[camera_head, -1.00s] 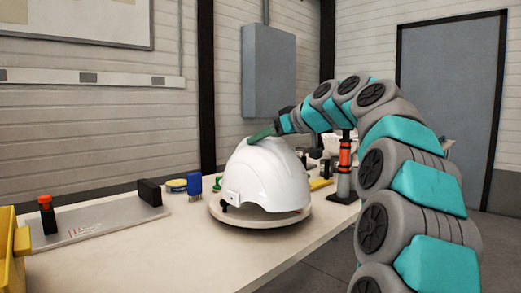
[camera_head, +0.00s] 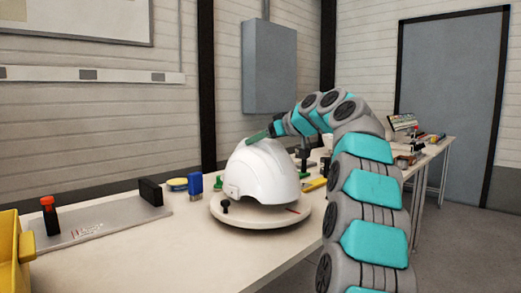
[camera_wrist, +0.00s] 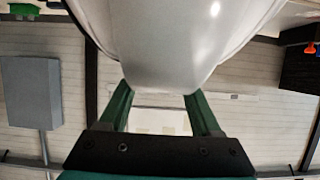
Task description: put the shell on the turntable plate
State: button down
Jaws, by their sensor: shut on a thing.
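The white helmet shell (camera_head: 262,177) is over the round, pale turntable plate (camera_head: 250,222) on the bench, dome up. Its lower edge is close to the plate top; I cannot tell whether it touches. The front rim of the plate, a black knob (camera_head: 225,205) and a small red mark show outside the shell. My gripper (camera_head: 262,136) reaches over the shell from behind and is shut on its upper part. In the wrist view the shell (camera_wrist: 160,45) fills the top middle, with green fingers on either side. The shell hides the rear of the plate.
A grey panel (camera_head: 100,224) with a red-capped bottle (camera_head: 48,214) and a black block (camera_head: 150,191) lies at left. A yellow bin (camera_head: 10,255) is at the left edge. A blue brush (camera_head: 195,187) and small tools stand behind the plate. The front bench is clear.

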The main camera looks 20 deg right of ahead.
aim_at(261, 149)
jog(key=shift+f, duration=1.5)
jog(key=shift+f, duration=0.15)
jog(key=shift+c, duration=0.4)
grip_release()
jog(key=shift+r, duration=0.25)
jog(key=b+v, duration=0.1)
jog(key=v, duration=1.1)
jog(key=shift+f+b, duration=0.15)
jog(key=shift+b, duration=0.2)
